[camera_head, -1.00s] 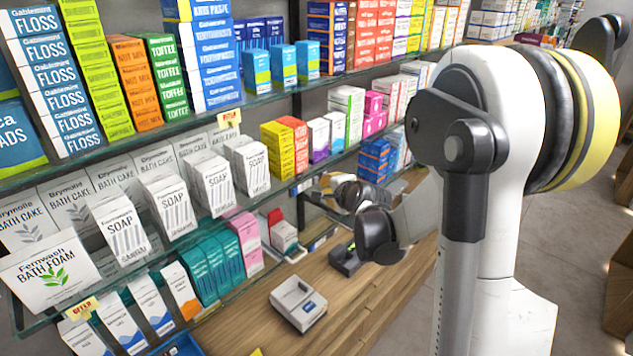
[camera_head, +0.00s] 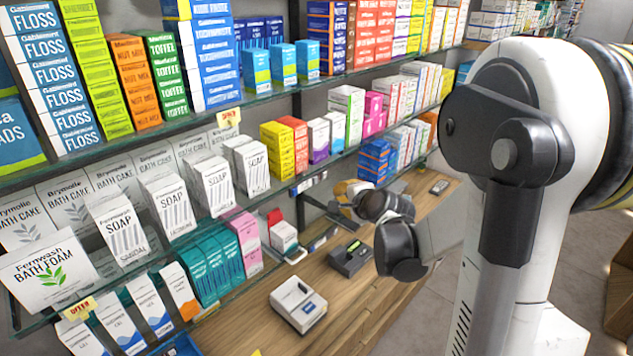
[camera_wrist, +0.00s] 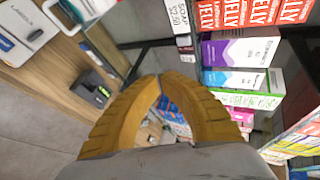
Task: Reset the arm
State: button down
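My gripper (camera_head: 340,195) is in front of the shelves, above the wooden counter, partly hidden by my own wrist in the head view. In the wrist view, its two yellow ribbed fingers (camera_wrist: 160,78) curve in and meet at their tips. Nothing is held; distant boxes show through the space between the fingers. My white arm with its dark joints fills the right side of the head view.
Glass shelves packed with boxes, such as white soap boxes (camera_head: 212,186), run along the left and back. On the wooden counter (camera_head: 352,312) are a white device (camera_head: 298,304) and a black device with a green display (camera_head: 350,258).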

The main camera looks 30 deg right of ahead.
dwell(0.4)
jog(key=s+a+f+n+g+y+b, duration=0.2)
jog(key=s+a+f+n+g+b, duration=0.2)
jog(key=s+a+f+n+b, duration=1.45)
jog(key=s+f+g+b, duration=0.1)
jog(key=s+f+b, duration=0.6)
jog(key=b, duration=0.4)
jog(key=shift+a+h, duration=0.4)
dwell(0.4)
